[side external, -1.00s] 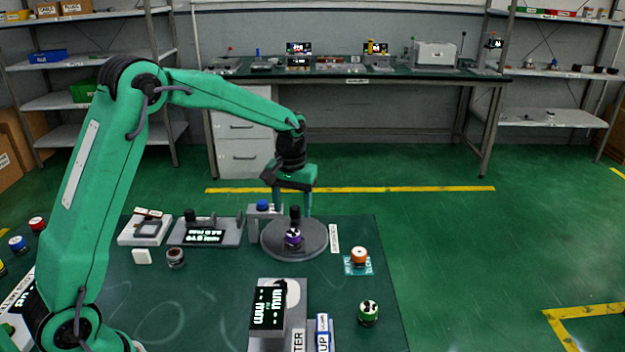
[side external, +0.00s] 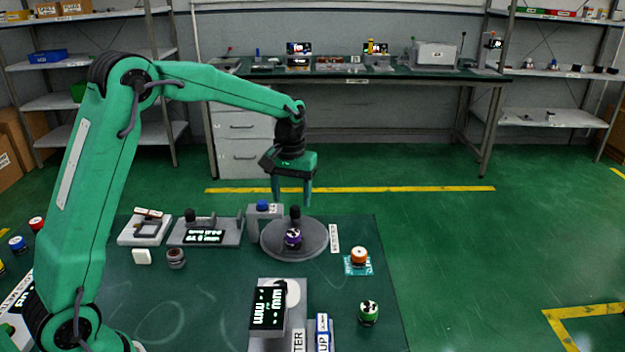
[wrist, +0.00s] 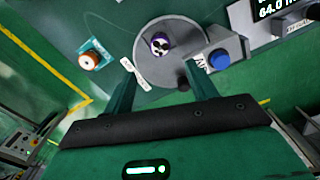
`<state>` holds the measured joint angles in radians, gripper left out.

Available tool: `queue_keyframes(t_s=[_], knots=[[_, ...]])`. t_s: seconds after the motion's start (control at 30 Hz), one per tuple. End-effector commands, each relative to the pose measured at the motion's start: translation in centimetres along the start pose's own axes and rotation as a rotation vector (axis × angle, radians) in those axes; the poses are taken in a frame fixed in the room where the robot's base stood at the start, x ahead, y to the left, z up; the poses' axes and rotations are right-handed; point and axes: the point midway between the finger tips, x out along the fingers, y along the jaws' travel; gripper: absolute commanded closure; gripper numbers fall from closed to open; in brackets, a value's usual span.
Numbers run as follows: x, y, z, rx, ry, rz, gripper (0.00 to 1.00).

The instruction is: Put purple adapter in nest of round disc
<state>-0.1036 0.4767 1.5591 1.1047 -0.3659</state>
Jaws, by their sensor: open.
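The purple adapter (side external: 293,238) sits upright on the round grey disc (side external: 318,250) at the back of the green table. It also shows in the wrist view (wrist: 160,45), on the disc (wrist: 152,72). Whether it is seated in a nest is too small to tell. A dark knob (side external: 295,213) rises from the disc behind the adapter. My gripper (side external: 292,203) is open and empty, raised above and behind the disc. In the wrist view its two fingers (wrist: 163,88) spread apart near the disc's edge, clear of the adapter.
A grey bracket with a blue button (side external: 262,206) stands just left of the disc. An orange-topped part (side external: 358,255) sits on a blue card at right, and a green part (side external: 368,312) near the front. A device with a display (side external: 267,307) stands at front.

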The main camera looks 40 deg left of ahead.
Motion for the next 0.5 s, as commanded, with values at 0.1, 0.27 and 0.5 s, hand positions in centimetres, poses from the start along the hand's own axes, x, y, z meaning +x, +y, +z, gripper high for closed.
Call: queue_keyframes(t_s=[0.1, 0.27, 0.5], knots=[[-0.7, 0.0, 0.4, 0.009, 0.011, 0.004, 0.43], [-2.5, -0.2, 1.9, 0.038, 0.040, 0.015, 0.43], [-6.3, -1.0, 5.7, 0.105, 0.109, 0.038, 0.43]])
